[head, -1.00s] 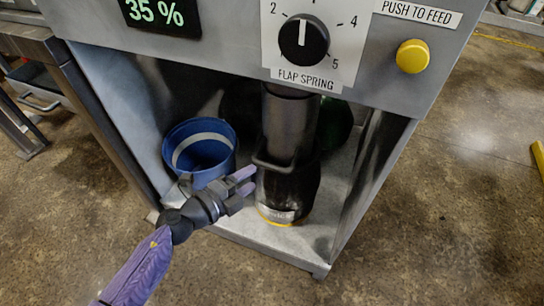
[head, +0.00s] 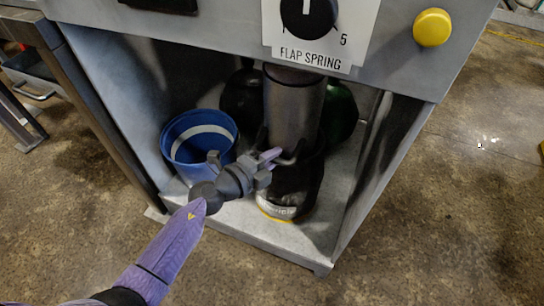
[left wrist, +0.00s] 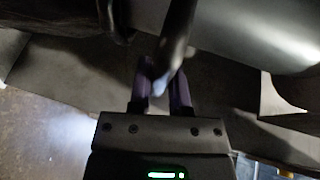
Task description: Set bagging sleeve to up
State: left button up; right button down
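The bagging sleeve (head: 292,183) is a dark cylinder around the lower part of a grey tube, with a pale label and yellow rim at its base. Its dark loop handle (head: 287,160) sticks out at the front left. My left gripper (head: 271,158) is at this handle, coming in from the left. In the left wrist view, a dark bar that looks like the handle (left wrist: 178,38) passes between or across the two purple fingers (left wrist: 163,88). Whether the fingers press on it cannot be made out. My right gripper is not in view.
A blue bucket (head: 183,163) stands left of the sleeve on the bay floor, close to my left wrist. Dark green rounded shapes (head: 341,112) stand behind the tube. The panel above carries a flap spring dial (head: 309,15) and yellow button (head: 432,28).

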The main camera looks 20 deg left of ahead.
pick_arm(q)
grip_shut()
dwell(1.0)
